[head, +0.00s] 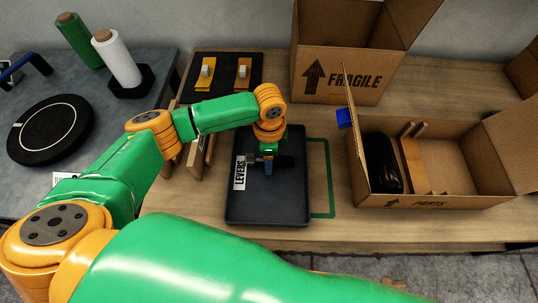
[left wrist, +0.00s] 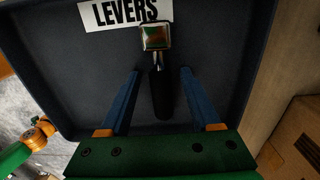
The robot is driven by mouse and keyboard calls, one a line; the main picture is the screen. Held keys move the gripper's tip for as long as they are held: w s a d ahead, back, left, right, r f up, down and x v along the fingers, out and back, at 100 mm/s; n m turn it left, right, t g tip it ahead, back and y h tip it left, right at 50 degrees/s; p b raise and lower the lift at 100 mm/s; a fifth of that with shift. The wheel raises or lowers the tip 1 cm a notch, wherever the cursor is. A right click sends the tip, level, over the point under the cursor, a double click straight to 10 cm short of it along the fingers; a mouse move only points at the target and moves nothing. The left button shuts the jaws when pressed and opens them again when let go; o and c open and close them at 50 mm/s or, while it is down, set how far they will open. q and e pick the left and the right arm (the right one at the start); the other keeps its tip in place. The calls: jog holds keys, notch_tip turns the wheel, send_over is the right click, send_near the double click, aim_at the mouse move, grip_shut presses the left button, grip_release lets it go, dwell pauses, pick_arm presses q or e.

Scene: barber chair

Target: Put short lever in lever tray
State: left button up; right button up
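The lever tray (head: 265,207) is a dark shallow tray with a white LEVERS label (head: 239,173) at its left side. My left gripper (head: 268,168) points down over the tray. In the left wrist view its two blue fingers (left wrist: 165,98) are spread apart. The short lever (left wrist: 161,92), with a black handle and a square metal end, shows between them with clear gaps on both sides. It appears to lie in the tray near the label. In the head view the lever is partly hidden by the gripper. My right gripper is not in view.
A PARTS box (head: 440,203) with a black object and wooden pieces stands right of the tray. A FRAGILE box (head: 345,78) is behind. Wooden pieces (head: 200,157) stand close to the tray's left.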

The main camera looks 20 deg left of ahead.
pick_arm(q)
notch_tip(320, 180, up, 12)
jog(key=shift+r+p, duration=0.2)
jog(key=shift+p, duration=0.2)
